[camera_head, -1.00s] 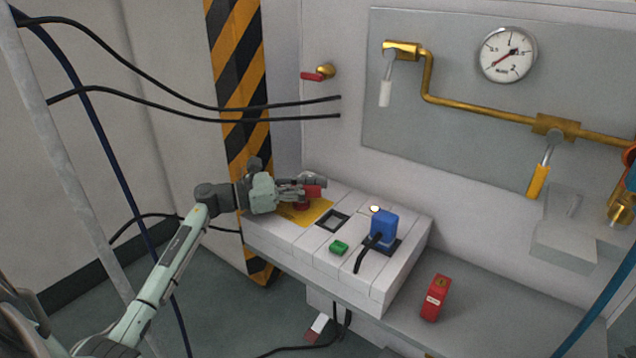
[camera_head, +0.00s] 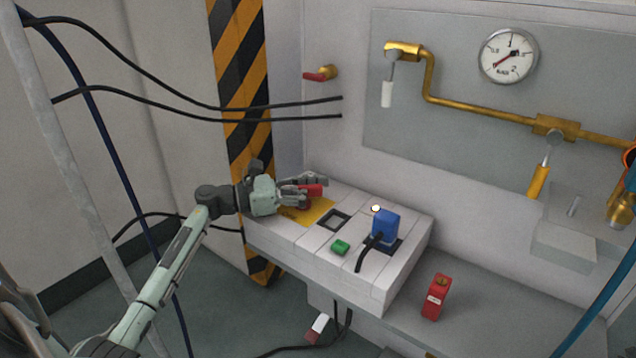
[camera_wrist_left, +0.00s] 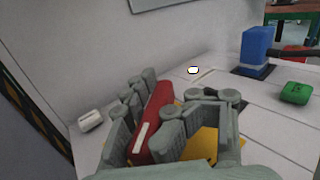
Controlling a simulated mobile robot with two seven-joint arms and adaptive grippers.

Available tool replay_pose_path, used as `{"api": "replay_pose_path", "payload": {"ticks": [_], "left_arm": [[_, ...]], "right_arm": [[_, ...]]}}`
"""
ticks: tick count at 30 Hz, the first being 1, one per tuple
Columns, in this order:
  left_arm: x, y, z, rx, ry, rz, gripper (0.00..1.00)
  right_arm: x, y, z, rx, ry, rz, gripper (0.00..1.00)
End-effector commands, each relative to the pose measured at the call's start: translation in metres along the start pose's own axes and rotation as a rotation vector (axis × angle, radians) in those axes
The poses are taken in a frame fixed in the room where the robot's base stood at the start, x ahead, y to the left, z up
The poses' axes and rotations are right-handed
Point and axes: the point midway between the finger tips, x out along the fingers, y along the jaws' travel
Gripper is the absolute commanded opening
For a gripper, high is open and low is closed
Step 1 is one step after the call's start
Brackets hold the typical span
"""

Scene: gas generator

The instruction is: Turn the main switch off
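The main switch (camera_head: 313,190) is a red rotary handle with a white mark on a yellow plate (camera_head: 317,209), at the left end of the white control box. My left gripper (camera_head: 304,188) reaches it from the left. In the left wrist view the red handle (camera_wrist_left: 152,122) stands between the fingers of my left gripper (camera_wrist_left: 155,125), and the finger pads press against both its sides. The lower part of the switch is mostly hidden by the fingers. My right gripper is not in view.
On the control box (camera_head: 350,268) are a green button (camera_head: 340,247), a square opening (camera_head: 333,220), a lit white lamp (camera_head: 376,208) and a blue plug (camera_head: 385,225). A red padlock-like block (camera_head: 435,297) stands on the grey ledge. A striped post (camera_head: 240,110) rises behind my left arm.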

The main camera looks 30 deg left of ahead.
Motion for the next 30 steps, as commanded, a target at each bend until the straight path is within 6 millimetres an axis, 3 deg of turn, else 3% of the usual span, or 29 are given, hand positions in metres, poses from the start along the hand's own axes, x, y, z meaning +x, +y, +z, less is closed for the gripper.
{"api": "replay_pose_path", "payload": {"ticks": [12, 30], "left_arm": [[-0.002, 0.002, 0.0, 0.003, -0.001, 0.005, 0.36], [-0.043, 0.013, -0.001, 0.005, 0.001, 0.008, 0.36]], "right_arm": [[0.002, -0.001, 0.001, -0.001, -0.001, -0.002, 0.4], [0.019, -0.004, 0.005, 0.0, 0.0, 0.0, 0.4]]}}
